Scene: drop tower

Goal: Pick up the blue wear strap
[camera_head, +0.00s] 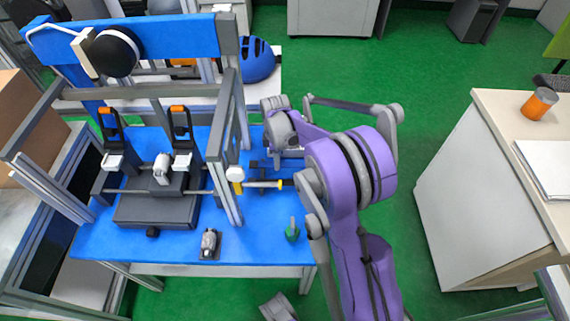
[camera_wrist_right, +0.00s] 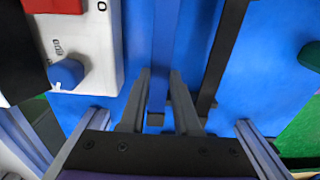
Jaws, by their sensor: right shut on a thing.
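The blue wear strap (camera_wrist_right: 164,45) is a darker blue strip running down from the top edge of the right wrist view, over a brighter blue surface. My right gripper (camera_wrist_right: 160,78) has its two grey fingers on either side of the strap and is shut on it. In the head view my right arm reaches over the right side of the blue table (camera_head: 180,255), and the wrist hides most of the gripper. I cannot make out the strap there. My left gripper is in neither view.
A drop tower frame (camera_head: 228,110) with grey posts stands left of my right wrist. A blue helmet (camera_head: 256,60) is behind. A green-handled object (camera_head: 292,232) and a small grey part (camera_head: 209,243) lie near the front. A white control box (camera_wrist_right: 88,40) and black bar (camera_wrist_right: 224,55) flank the strap.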

